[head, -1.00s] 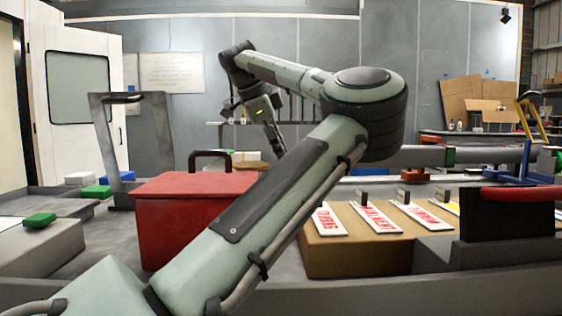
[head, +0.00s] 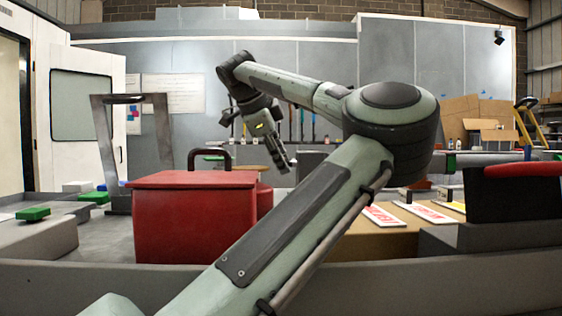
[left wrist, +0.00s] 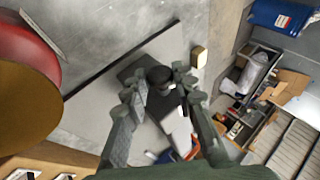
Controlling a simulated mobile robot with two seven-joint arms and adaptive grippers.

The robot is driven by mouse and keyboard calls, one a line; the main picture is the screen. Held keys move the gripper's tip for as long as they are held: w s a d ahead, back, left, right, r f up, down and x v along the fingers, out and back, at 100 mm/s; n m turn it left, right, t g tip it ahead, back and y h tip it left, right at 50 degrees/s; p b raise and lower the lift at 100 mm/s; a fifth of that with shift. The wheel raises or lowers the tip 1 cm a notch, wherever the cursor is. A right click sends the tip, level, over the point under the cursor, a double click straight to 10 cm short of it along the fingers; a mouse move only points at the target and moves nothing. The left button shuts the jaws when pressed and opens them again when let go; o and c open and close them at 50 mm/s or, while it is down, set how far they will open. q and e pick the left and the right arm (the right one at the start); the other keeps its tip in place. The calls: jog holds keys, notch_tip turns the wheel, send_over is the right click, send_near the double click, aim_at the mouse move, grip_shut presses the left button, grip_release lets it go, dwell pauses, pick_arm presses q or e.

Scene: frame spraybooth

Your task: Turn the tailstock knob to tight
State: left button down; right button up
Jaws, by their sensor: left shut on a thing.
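In the left wrist view, a black round-topped knob (left wrist: 159,76) stands between the two fingers of my left gripper (left wrist: 163,88), which is shut on it. A pale grey piece shows just below the knob. I take it for the tailstock knob, but I see no tight mark and cannot read its setting. In the head view my left gripper (head: 279,158) reaches out behind the red box and points down and to the right. The knob cannot be made out there. My right gripper is not in view.
A red box (head: 190,222) with a dark handle stands in front at left. A cardboard-coloured box (head: 385,239) with red-lettered cards lies behind my left arm. A black block with a red top (head: 516,200) stands at right. A green piece (head: 33,214) lies far left.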

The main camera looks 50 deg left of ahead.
pick_arm(q)
jog(key=c, duration=1.2)
grip_release()
jog(key=v, duration=1.2)
